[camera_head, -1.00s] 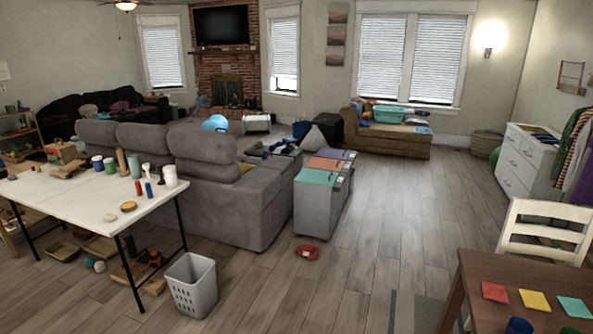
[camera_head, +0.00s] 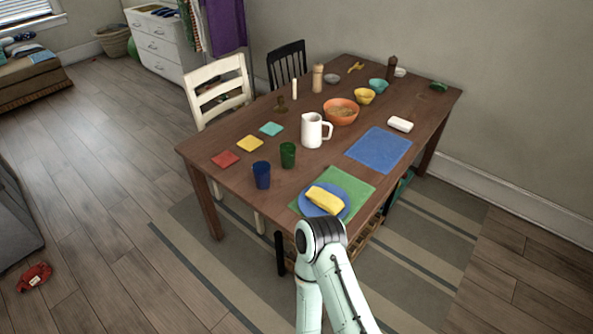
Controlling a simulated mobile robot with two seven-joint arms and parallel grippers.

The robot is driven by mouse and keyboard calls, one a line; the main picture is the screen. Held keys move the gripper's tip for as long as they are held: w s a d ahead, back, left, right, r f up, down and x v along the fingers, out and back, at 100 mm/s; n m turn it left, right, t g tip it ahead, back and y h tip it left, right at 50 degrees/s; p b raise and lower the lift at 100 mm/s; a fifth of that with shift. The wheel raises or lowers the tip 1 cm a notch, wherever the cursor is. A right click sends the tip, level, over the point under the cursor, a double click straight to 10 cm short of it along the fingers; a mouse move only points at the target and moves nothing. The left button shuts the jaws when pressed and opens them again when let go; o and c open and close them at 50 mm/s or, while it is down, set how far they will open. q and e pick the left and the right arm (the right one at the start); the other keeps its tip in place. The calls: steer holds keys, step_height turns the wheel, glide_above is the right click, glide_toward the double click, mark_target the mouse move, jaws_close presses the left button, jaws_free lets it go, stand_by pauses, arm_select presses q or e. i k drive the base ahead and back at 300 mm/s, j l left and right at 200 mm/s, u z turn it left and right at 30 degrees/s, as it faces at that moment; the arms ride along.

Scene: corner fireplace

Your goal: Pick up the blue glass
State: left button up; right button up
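The blue glass (camera_head: 262,175) stands upright near the front left edge of the wooden table (camera_head: 228,150) in the head view. A green glass (camera_head: 288,155) stands just behind it to the right, apart from it. One of my arms rises from the bottom of the view, its bent joint in front of the table's near edge. I cannot tell which arm it is. Neither of my grippers shows.
Near the blue glass are a white pitcher (camera_head: 312,130) and red (camera_head: 225,159), yellow (camera_head: 250,144) and teal (camera_head: 271,129) squares. A white chair (camera_head: 219,92) stands behind. Floor left is mostly clear.

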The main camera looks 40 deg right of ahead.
mark_target(261, 169)
steer(key=i+j+z, duration=0.1)
steer(key=z, duration=0.4)
steer(key=i+j+z, duration=0.2)
steer(key=z, duration=0.25)
steer(key=i+j+z, duration=0.15)
steer(key=z, duration=0.35)
steer(key=i+j+z, duration=0.1)
steer(key=j+z, duration=0.15)
steer(key=z, duration=0.15)
steer(key=i+j+z, duration=0.1)
steer(key=j+z, duration=0.45)
steer(key=z, duration=0.2)
